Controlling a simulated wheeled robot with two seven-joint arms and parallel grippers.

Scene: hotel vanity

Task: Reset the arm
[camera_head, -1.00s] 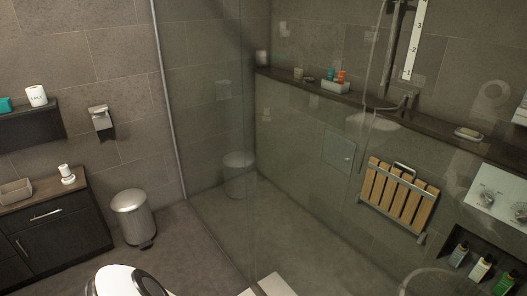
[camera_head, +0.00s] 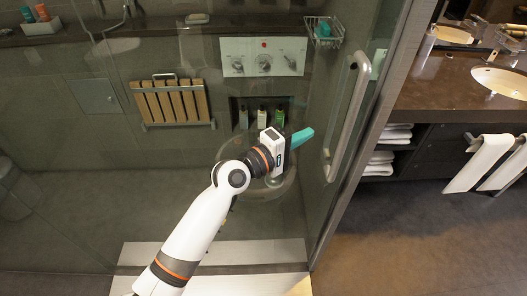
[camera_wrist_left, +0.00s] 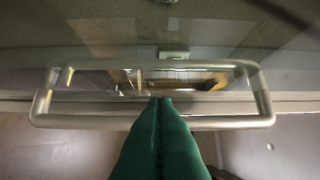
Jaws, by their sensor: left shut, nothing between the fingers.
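My left arm (camera_head: 195,225) reaches up from the bottom of the head view, in front of the shower glass. My left gripper (camera_head: 308,133) has teal fingers closed together, with nothing between them. Its tip points right, toward the metal door handle (camera_head: 346,115), with a gap between them in the picture. In the left wrist view the closed fingers (camera_wrist_left: 161,100) point up toward the handle (camera_wrist_left: 150,122), overlapping its near bar; contact cannot be told. My right gripper is not in view.
A glass shower door fills the middle. Behind it are a wooden folding seat (camera_head: 172,102), a control panel (camera_head: 263,57) and a niche with bottles (camera_head: 262,115). A vanity counter (camera_head: 450,85) with sinks and hanging towels (camera_head: 492,158) stands right. Floor (camera_head: 425,235) at lower right is clear.

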